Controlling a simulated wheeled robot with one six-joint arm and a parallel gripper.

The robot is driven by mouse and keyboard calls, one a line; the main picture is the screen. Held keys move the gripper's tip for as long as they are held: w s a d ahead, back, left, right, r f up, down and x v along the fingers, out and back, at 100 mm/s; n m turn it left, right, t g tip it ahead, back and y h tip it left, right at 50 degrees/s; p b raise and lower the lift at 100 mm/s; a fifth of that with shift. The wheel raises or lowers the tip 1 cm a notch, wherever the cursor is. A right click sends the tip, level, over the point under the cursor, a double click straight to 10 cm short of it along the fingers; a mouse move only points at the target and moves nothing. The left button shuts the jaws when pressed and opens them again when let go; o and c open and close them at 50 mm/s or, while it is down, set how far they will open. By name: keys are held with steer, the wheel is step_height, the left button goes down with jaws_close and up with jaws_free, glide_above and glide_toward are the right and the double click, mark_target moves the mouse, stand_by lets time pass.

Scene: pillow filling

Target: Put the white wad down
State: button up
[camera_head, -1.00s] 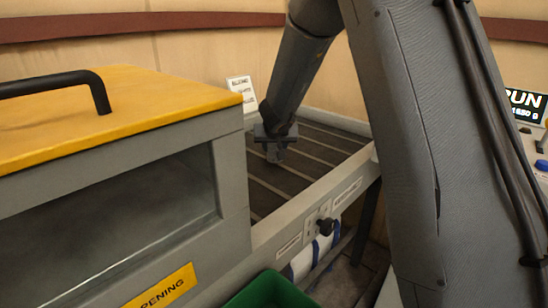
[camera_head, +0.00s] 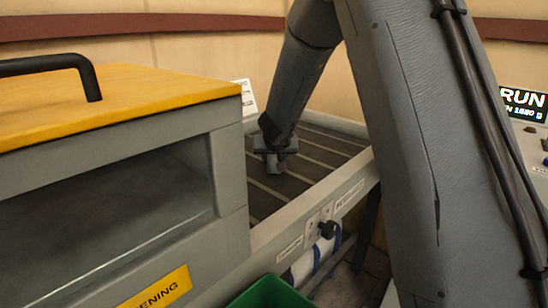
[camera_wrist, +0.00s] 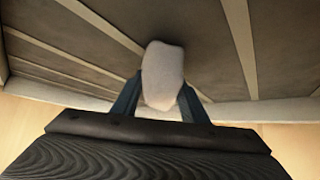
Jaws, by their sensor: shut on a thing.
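The white wad (camera_wrist: 163,72) shows in the wrist view as a pale, rounded lump between the two dark blue fingers of my gripper (camera_wrist: 160,98). My gripper is shut on it. In the head view my gripper (camera_head: 274,160) points down close over the dark slatted conveyor bed (camera_head: 318,158), near its left part. The wad cannot be made out in the head view. I cannot tell whether the wad touches the bed.
A grey machine housing with a yellow lid (camera_head: 120,98) and black handle stands close at left. A green bin (camera_head: 270,293) is below in front. A knob (camera_head: 327,229) sticks out of the bed's front rail. A display (camera_head: 522,103) is at right.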

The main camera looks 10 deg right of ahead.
steer(key=o, duration=1.2)
steer(key=shift+r+p, duration=0.3)
steer(key=p+v, duration=0.5)
steer(key=v, duration=0.7)
steer(key=s+a+f+n+g+y, duration=0.1)
steer(key=s+g+y, duration=0.1)
steer(key=s, duration=0.5)
steer(key=s+a+f+n+g+y, duration=0.1)
steer(key=s+a+f, duration=0.1)
steer(key=s, duration=0.6)
steer(key=s+d+f+g, duration=0.1)
steer(key=s+d+g, duration=0.1)
steer(key=s, duration=0.4)
steer(key=s+d+f+g, duration=0.1)
steer(key=s+g, duration=0.1)
steer(key=s, duration=0.5)
steer(key=s+d+f+g+h, duration=0.1)
steer(key=s+d, duration=0.1)
steer(key=s, duration=0.4)
steer(key=shift+s+d+f+g, duration=0.15)
steer(key=shift+s+d+g, duration=0.15)
steer(key=shift+d+g, duration=0.1)
